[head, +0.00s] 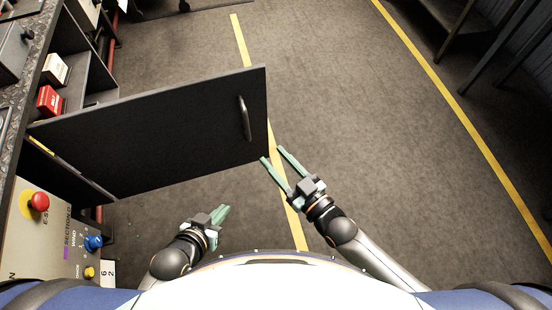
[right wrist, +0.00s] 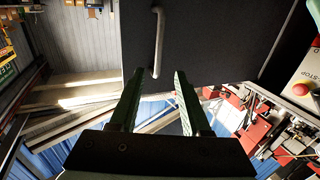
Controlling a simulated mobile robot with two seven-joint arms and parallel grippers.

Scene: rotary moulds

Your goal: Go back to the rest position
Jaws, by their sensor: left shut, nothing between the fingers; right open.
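My left gripper (head: 222,215) is shut and empty, low in the head view, below the open cabinet door and apart from it. My right gripper (head: 279,155) is open and empty, just right of the door's lower right corner in the head view. The dark cabinet door (head: 170,135) stands swung open, with a metal handle (head: 244,118) near its free edge. In the right wrist view the open fingers (right wrist: 157,85) point toward the door (right wrist: 200,35), and the handle (right wrist: 158,40) shows just beyond them. No contact with the handle is visible.
A control panel with a red emergency stop button (head: 39,201) and a blue knob (head: 93,243) stands at the left. Shelves behind the door hold a red box (head: 49,100) and a white box (head: 55,69). The floor (head: 370,130) to the right is clear, with yellow lines.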

